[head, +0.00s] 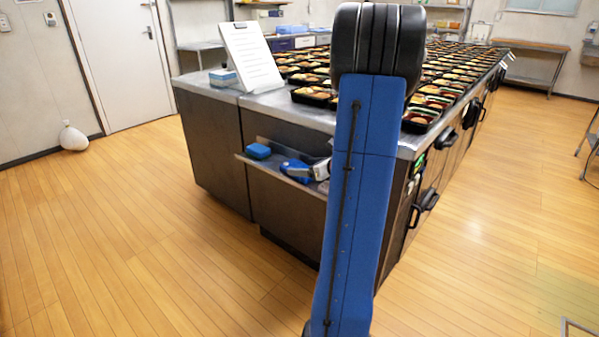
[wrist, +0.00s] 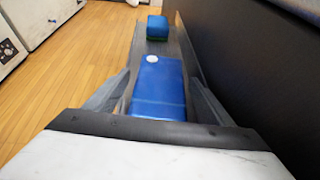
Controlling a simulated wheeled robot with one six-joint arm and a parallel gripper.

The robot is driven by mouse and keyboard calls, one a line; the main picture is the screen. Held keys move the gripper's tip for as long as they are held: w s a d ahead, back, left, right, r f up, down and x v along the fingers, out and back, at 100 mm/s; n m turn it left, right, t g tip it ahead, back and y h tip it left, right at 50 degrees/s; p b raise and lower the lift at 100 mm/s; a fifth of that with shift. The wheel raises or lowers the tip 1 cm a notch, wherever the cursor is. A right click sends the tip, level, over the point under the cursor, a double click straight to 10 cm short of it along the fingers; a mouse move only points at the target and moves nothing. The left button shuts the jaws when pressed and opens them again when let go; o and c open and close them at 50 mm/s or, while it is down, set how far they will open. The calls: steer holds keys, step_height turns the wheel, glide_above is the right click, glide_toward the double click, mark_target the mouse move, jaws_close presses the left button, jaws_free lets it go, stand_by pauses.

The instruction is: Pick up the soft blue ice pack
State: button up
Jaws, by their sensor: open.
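The soft blue ice pack (wrist: 159,92) lies on a narrow metal shelf, with a white round cap at its far end. It also shows on the shelf in the head view (head: 293,167), partly covered by my gripper. My gripper (wrist: 159,79) is open, with one finger on each side of the pack. I cannot tell whether the fingers touch it. In the head view my gripper (head: 308,172) is at the shelf, partly hidden behind my blue arm.
A blue block with a green underside (wrist: 157,28) sits farther along the shelf (wrist: 178,50). The dark counter side (wrist: 250,60) rises close on the right. Bento trays (head: 312,95) and a clipboard (head: 250,55) stand on the counter above.

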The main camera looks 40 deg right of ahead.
mark_target(297, 166)
steer(key=x, duration=0.4)
steer(key=shift+w+d+f, duration=0.1)
steer(key=shift+w+f, duration=0.1)
steer(key=shift+w, duration=0.1)
steer(key=c, duration=1)
steer(key=shift+c, duration=0.2)
steer(key=shift+r, duration=0.15)
